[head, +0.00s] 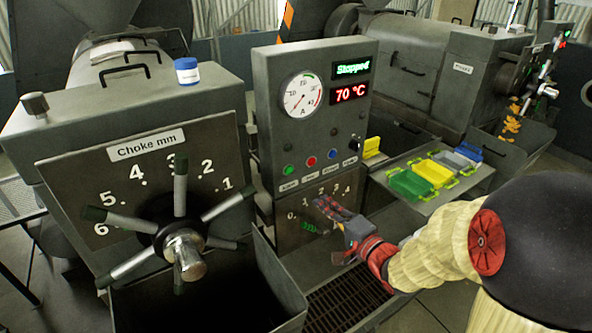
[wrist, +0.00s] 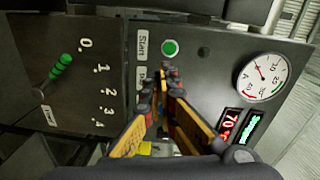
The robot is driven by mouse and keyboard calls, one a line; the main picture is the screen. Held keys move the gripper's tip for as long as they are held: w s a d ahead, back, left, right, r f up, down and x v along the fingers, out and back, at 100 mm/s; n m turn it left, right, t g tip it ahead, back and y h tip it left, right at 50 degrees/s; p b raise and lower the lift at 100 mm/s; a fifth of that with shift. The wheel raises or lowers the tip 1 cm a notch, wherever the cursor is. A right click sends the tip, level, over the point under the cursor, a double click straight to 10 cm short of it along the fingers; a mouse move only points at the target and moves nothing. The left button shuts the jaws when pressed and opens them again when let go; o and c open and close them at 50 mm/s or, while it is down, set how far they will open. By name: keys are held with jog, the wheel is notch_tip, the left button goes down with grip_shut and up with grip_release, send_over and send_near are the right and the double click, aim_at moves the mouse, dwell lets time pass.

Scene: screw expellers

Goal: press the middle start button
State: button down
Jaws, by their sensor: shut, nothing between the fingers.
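The middle control panel (head: 311,115) has a row of buttons along its lower part, in the head view. The green button (head: 288,170) is at the left, with a red one (head: 311,162) and a blue one (head: 332,154) to its right. In the wrist view the green button (wrist: 170,48) sits beside a label reading "Start". My gripper (head: 322,203) is shut and empty, below the button row in front of the lower scale plate. In the wrist view my fingertips (wrist: 168,76) appear just beside the green button; contact is not visible. The fingers hide the other buttons there.
The panel displays (head: 352,81) read "Stopped" and 70 °C, beside a round gauge (head: 302,94). A choke wheel (head: 180,245) with long spokes juts out at left. Coloured bins (head: 411,183) stand at right. A green-handled lever (wrist: 60,66) shows on the scale plate.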

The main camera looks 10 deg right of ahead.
aim_at(290, 169)
jog(key=shift+s+a+r+m+t+y, duration=0.1)
jog(key=shift+a+r+m+t+y, duration=0.05)
jog(key=shift+r+m, duration=0.25)
jog(key=shift+s+a+r+m+t+y, duration=0.15)
jog(key=shift+r+m, duration=0.15)
jog(key=shift+r, duration=0.15)
jog(key=shift+w, duration=0.1)
jog(key=b+x, duration=0.1)
jog(key=x, duration=1.1)
jog(key=shift+w+a+f, duration=0.15)
jog(key=shift+w, duration=0.2)
jog(key=shift+w+a, duration=0.15)
jog(key=shift+w, duration=0.45)
